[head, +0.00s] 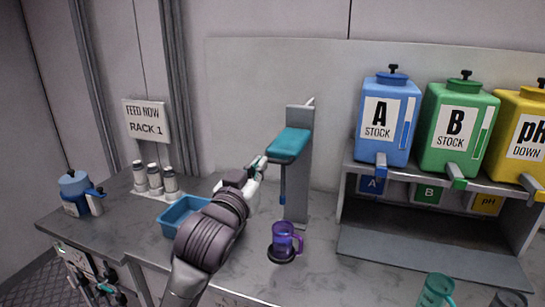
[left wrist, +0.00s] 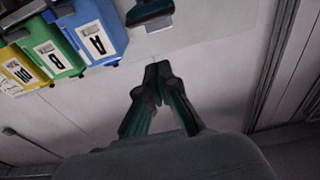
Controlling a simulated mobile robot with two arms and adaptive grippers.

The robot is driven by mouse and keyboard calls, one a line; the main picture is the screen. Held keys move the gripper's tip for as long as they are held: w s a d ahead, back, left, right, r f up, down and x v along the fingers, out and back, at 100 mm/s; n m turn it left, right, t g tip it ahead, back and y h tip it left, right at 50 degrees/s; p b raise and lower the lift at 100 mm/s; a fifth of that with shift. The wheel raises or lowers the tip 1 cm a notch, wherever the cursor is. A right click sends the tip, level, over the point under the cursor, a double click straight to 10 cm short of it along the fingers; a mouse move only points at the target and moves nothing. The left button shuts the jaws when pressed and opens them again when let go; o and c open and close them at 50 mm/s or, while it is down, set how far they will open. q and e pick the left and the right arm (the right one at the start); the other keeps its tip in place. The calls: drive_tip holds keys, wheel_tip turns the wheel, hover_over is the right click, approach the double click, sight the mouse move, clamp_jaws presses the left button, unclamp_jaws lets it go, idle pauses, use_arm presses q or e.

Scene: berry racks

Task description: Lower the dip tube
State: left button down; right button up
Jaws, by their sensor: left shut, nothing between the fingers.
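The dip stand has a grey post (head: 298,165) with a teal head (head: 289,143) on top. A thin blue dip tube (head: 283,186) hangs from the head. Its lower end is above a purple transparent mug (head: 284,238), which stands on a dark round base. My left gripper (head: 262,163) is shut and empty, just left of the teal head. Whether it touches the head cannot be told. In the left wrist view its fingertips (left wrist: 158,72) meet, and the underside of the teal head (left wrist: 150,20) shows beyond them. My right gripper is not in view.
A blue tray (head: 172,222) lies on the counter behind my left arm. Several white vials (head: 155,180) stand under the RACK 1 sign. Blue, green and yellow stock tanks (head: 384,145) stand on a shelf at right. A teal cup (head: 436,291) is at the front right.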

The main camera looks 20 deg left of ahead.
use_arm(q)
drive_tip(key=shift+r, duration=0.4)
drive_tip(key=w+r+p, duration=0.2)
drive_tip(key=w+p, duration=0.2)
drive_tip(key=w, duration=0.6)
drive_tip(key=f, duration=0.2)
drive_tip(key=s+f, duration=0.1)
drive_tip(key=f, duration=0.1)
drive_tip(key=shift+d+f, duration=0.15)
drive_tip(key=shift+f, duration=0.25)
drive_tip(key=shift+f, duration=0.1)
